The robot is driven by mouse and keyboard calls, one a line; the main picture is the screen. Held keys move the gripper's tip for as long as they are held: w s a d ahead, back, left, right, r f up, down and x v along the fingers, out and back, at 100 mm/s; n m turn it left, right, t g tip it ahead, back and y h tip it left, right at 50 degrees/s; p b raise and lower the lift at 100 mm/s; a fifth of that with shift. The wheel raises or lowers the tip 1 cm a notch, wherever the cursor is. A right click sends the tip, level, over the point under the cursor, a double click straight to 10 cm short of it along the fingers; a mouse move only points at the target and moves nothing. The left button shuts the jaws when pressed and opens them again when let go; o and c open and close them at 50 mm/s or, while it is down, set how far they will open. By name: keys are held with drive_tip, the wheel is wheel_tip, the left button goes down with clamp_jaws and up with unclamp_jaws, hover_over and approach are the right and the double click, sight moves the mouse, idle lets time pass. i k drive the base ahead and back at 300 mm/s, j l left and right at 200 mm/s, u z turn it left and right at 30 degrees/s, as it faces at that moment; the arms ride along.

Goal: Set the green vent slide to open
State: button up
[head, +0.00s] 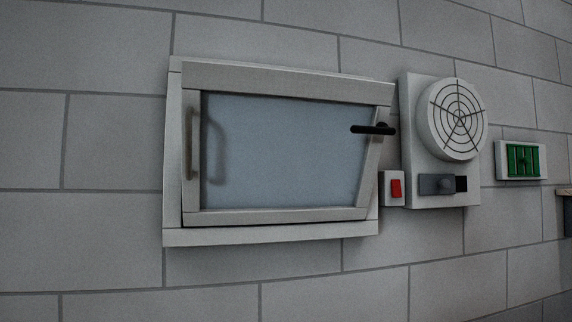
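The green vent slide (524,160) sits in a small white frame (500,161) on the wall at the right of the head view. It has several upright green bars with dark strips between them and a small green knob near its middle. It is too small to tell whether its slots are open or covered. My gripper is not in view.
Left of the vent, a pale panel (412,112) carries a round fan grille (458,118) and a grey slider (435,184). A red switch (396,188) is beside it. A window (282,150) with a black handle (372,129) is further left. A dark edge shows at far right.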

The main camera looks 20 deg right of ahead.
sight(527, 159)
drive_tip(key=z, duration=1.85)
